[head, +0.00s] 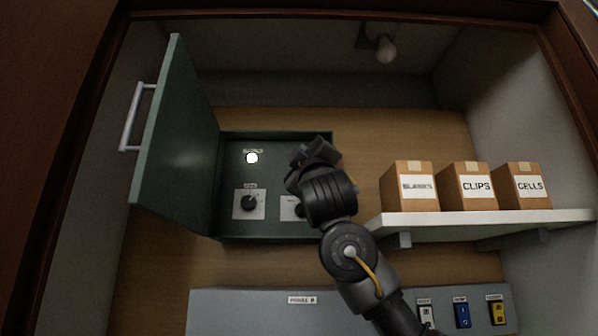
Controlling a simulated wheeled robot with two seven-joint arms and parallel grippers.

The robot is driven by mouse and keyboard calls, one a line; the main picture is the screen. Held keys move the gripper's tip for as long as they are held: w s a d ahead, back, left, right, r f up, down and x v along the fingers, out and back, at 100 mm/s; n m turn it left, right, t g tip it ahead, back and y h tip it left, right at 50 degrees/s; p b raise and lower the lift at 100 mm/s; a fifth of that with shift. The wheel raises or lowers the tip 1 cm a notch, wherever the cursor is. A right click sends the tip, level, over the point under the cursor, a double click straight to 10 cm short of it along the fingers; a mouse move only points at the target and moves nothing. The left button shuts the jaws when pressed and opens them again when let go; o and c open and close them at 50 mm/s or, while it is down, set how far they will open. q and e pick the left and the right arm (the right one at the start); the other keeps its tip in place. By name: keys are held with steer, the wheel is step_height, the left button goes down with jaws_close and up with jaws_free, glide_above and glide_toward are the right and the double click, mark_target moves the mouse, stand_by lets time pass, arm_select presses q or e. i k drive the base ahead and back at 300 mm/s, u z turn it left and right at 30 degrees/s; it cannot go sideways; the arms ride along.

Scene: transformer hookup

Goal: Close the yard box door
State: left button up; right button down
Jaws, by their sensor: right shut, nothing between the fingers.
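The yard box (277,229) is a dark green box on the back wall. Its door (178,140) is hinged on the box's left side and stands wide open, swung out toward me. A pale bar handle (131,117) is on the door's outer face, at the left. Inside the box are a lit white lamp (252,158) and a black knob (249,203) on a white plate. My right gripper (312,152) is shut and empty in front of the box's right part. It partly hides a second plate (289,208). My left gripper is not in view.
A white shelf (490,224) at the right holds three cardboard boxes, the nearest to my arm being the left one (408,187). A grey panel (250,313) with several coloured switches lies below. A bulb (385,50) hangs at the top.

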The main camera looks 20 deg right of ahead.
mark_target(173, 181)
steer(key=z, duration=0.05)
steer(key=k, duration=1.5)
steer(key=u, duration=0.05)
